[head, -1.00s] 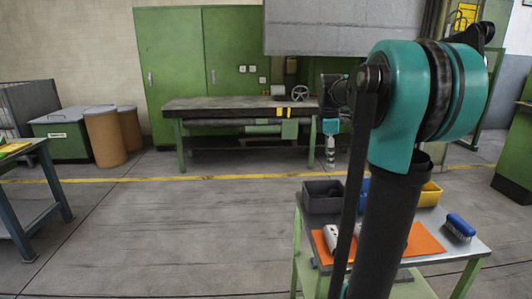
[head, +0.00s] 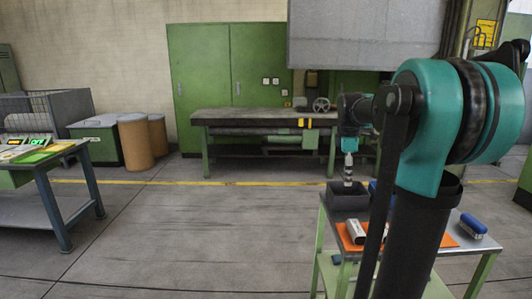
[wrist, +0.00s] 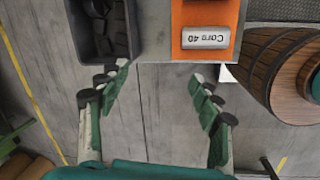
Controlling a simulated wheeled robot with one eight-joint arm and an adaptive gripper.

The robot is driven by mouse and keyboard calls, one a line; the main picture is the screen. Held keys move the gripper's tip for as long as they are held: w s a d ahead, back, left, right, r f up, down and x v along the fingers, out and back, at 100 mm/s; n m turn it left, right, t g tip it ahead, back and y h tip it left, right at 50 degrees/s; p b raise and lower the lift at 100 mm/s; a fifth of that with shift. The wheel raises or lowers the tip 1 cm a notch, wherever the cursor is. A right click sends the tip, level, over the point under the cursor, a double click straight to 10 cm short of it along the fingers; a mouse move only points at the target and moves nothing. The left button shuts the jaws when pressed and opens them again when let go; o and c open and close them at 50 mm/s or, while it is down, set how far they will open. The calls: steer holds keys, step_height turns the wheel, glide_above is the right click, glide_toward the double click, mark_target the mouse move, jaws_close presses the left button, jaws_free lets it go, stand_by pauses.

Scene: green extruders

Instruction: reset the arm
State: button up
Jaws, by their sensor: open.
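My arm reaches forward over the small green-legged table (head: 483,247) in the head view. My gripper (head: 348,174) hangs pointing down by the dark grey bin (head: 348,200) at the table's back left. In the wrist view my gripper (wrist: 160,78) has its two fingers spread wide apart. Only bare floor shows between them, and it holds nothing. The bin (wrist: 131,50), with dark pieces inside, lies beyond the left finger. My upper arm hides part of the table in the head view.
A white labelled cylinder (wrist: 206,38) lies on an orange mat (wrist: 208,12). A blue brush-like item (head: 473,224) is at the table's right. A workbench (head: 262,117) stands behind. Open floor (head: 200,235) lies left.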

steer(key=s+a+f+m+t+y, duration=0.1)
steer(key=s+a+f+m+t, duration=0.2)
steer(key=s+a+f+m, duration=0.35)
steer(key=s+a+f+m+t, duration=0.3)
steer(key=s+f+m, duration=0.3)
steer(key=f+m, duration=0.3)
steer(key=s+f+g, duration=0.3)
steer(key=s+f, duration=0.5)
steer(key=s, duration=0.4)
steer(key=shift+f, duration=0.3)
steer(key=shift+n, duration=0.25)
